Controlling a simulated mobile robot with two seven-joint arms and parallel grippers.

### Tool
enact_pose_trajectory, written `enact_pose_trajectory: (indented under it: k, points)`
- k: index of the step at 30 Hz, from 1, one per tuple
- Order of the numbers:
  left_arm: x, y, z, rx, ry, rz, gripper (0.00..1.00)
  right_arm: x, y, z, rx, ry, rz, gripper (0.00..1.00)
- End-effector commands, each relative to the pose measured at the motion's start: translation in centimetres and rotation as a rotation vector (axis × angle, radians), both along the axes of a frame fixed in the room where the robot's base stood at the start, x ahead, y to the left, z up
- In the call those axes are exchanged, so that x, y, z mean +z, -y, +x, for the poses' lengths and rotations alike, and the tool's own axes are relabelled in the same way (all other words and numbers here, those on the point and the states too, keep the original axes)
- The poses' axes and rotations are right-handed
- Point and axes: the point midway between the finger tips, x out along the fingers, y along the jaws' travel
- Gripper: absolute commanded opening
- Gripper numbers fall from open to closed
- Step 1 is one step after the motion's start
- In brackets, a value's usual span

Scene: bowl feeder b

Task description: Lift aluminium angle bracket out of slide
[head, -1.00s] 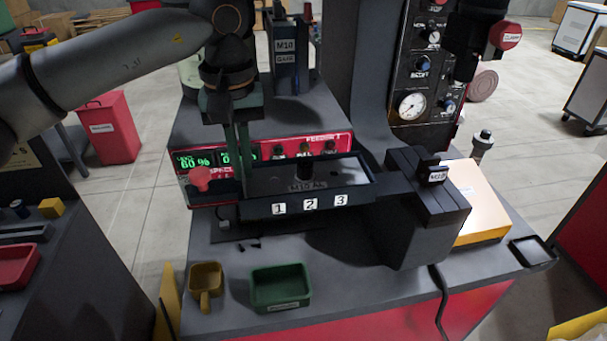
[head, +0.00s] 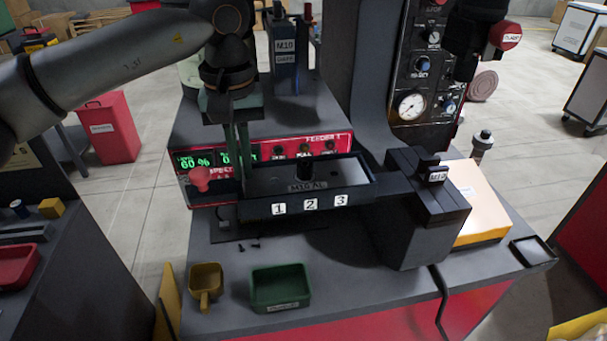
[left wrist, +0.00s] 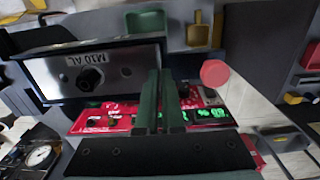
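The aluminium angle bracket seems to be the grey plate marked M10 AL (head: 330,177) lying in the dark slide (head: 265,209) numbered 1, 2, 3. In the left wrist view the bracket (left wrist: 120,78) shows holes and a dark stud. My left gripper (head: 241,190) points down at the slide's left end. Its two green fingers (left wrist: 160,75) are close together with a narrow gap, beside the plate's end. Whether they hold its edge is hidden. A dark part of my right arm is at the upper right; its fingers cannot be made out.
A red knob (head: 200,178) stands close left of my left fingers. The red feeder panel (head: 275,150) is behind the slide. A dark block (head: 428,190) adjoins its right end. A yellow scoop (head: 205,283) and green tray (head: 280,287) are in front.

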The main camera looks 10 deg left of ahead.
Motion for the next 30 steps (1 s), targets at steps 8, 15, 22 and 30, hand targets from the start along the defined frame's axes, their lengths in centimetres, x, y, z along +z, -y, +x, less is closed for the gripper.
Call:
enact_pose_trajectory:
  k: [8,15,22,30]
  points:
    - [0.0,0.0,0.0,0.000,0.000,-0.001,0.00,0.0,0.0,0.0,0.000,0.000,0.000,0.00]
    - [0.1,0.0,0.0,0.000,0.002,-0.002,0.00,0.0,0.0,0.0,0.000,-0.001,0.000,0.00]
    - [0.8,0.0,0.0,0.000,0.002,-0.002,0.00,0.7,0.0,0.0,0.000,-0.001,0.000,0.00]
    - [1.9,0.0,0.0,0.000,0.002,-0.003,0.00,1.7,0.0,0.0,0.000,-0.001,0.000,0.00]
